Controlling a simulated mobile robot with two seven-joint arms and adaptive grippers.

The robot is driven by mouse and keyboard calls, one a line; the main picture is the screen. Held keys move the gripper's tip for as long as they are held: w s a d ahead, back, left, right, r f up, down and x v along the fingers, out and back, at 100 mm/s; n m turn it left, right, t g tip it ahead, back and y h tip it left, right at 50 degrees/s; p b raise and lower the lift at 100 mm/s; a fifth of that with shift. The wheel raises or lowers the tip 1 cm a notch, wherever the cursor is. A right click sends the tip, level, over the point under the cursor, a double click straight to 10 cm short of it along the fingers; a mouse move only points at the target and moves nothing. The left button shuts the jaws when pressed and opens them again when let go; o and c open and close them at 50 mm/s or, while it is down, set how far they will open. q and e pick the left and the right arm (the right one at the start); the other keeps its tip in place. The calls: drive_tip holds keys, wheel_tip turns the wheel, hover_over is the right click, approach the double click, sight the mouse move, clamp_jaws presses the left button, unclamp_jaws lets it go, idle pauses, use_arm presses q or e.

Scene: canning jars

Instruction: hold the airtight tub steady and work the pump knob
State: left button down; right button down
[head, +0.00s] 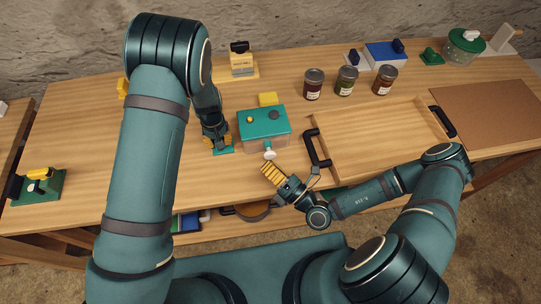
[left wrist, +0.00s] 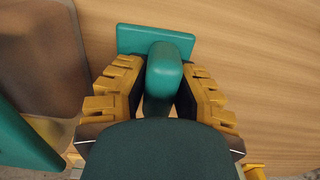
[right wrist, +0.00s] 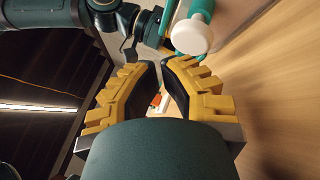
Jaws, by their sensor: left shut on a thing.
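The airtight tub (head: 251,145) has a clear body and a teal lid (head: 265,119), and stands mid-table. Its white pump knob (head: 270,155) sticks out at the near side; in the right wrist view the knob (right wrist: 191,36) sits on a teal stem. My left gripper (head: 221,143) is shut on an upright teal grip (left wrist: 164,72) above a small teal plate (left wrist: 130,38), left of the tub.
A wooden tray (head: 375,150) with black handles lies right of the tub. Several jars (head: 347,80) stand behind it. A green stand (head: 45,185) is at far left.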

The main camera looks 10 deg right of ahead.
sight(267, 158)
drive_tip(key=shift+w, duration=0.4)
drive_tip(key=shift+w, duration=1.2)
idle(1.3)
drive_tip(key=shift+s, duration=1.65)
drive_tip(key=shift+s+d, duration=0.1)
drive_tip(key=shift+s, duration=2.4)
drive_tip(key=s, duration=0.3)
drive_tip(key=shift+s+d, duration=0.15)
drive_tip(key=shift+s, duration=0.2)
